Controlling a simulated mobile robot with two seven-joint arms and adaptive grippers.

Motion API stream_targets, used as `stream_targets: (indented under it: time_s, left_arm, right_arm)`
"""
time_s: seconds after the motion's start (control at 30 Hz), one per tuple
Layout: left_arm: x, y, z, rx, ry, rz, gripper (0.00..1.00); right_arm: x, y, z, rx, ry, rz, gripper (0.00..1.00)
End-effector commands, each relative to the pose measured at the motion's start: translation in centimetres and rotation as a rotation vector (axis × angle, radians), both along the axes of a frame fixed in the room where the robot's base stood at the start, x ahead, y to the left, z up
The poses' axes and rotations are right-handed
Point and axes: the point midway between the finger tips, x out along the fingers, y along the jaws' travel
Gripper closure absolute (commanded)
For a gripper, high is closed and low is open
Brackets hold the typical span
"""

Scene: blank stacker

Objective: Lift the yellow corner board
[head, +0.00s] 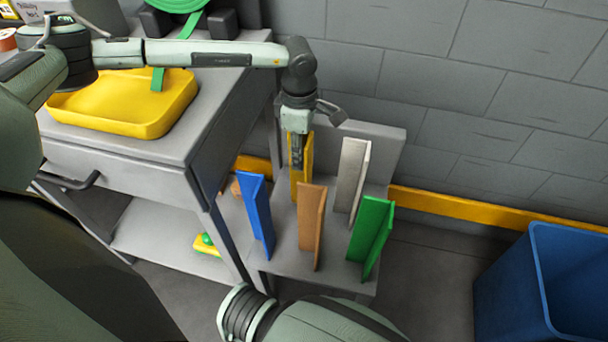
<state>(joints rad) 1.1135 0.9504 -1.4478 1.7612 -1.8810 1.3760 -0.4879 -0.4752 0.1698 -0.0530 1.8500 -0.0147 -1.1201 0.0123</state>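The yellow corner board (307,158) stands upright at the back left of a low grey stand (288,258). My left gripper (298,165) points down at its upper part, with the fingers in front of or around the board. I cannot tell whether the fingers are closed on it. The board's lower end is at the stand and partly hidden behind other boards. My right gripper is not in view; only a part of my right arm shows at the bottom.
Blue (257,212), brown (311,222), white (350,177) and green (371,235) corner boards stand close by. A grey workbench (185,150) with a yellow tray (180,112) is at left. A blue bin (510,285) is at right. A wall is behind.

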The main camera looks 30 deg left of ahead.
Motion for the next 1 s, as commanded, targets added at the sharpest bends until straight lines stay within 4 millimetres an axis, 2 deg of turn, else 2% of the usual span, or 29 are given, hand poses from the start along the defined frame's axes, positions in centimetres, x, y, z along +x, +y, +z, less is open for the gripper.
stream_targets:
  time_s: [0.17, 0.4, 0.83, 1.0]
  left_arm:
    - [0.0, 0.0, 0.0, 0.0, 0.0, 0.0, 0.72]
    - [0.0, 0.0, 0.0, 0.0, 0.001, 0.0, 1.0]
    - [0.0, 0.0, 0.3, -0.001, 0.0, 0.0, 1.0]
    - [0.1, -0.1, 2.5, -0.002, -0.004, -0.001, 1.0]
  right_arm:
    - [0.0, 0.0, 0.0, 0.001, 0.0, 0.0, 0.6]
    - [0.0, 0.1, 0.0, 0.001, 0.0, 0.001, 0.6]
    - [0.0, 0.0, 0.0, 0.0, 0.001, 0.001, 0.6]
    - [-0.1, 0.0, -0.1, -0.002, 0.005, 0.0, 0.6]
